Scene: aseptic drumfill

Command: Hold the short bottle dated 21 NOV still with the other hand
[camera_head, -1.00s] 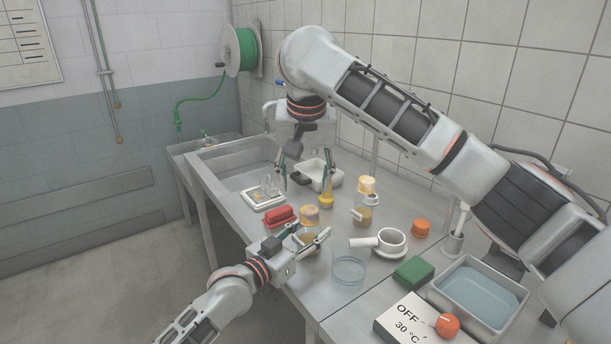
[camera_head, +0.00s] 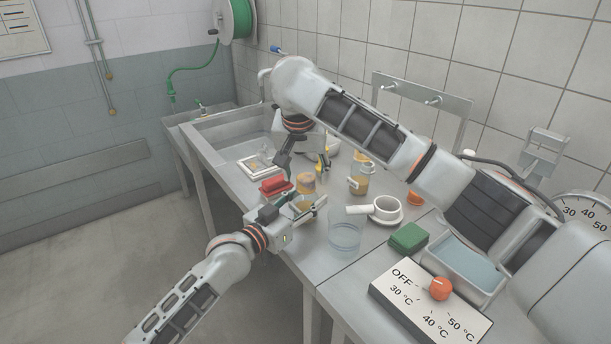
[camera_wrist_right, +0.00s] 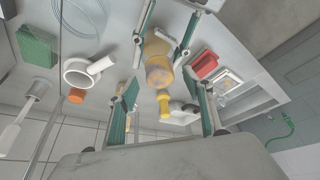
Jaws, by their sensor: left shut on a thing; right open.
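A short bottle with a tan cap (camera_head: 306,182) and amber contents stands on the steel bench; no date is readable on it. My left gripper (camera_head: 306,207) is shut on this bottle from the front. In the right wrist view the bottle (camera_wrist_right: 158,52) sits between the left gripper's green-padded fingers, cap towards the camera. My right gripper (camera_head: 304,161) hangs just behind the bottle, partly hidden by its own arm. In the right wrist view its fingers (camera_wrist_right: 166,98) are wide apart and empty, with the bottle beyond them.
A second amber bottle (camera_head: 360,182) stands to the right, close to my right forearm. A small yellow item (camera_head: 322,166) is behind. A green block (camera_head: 408,237) is farther right.

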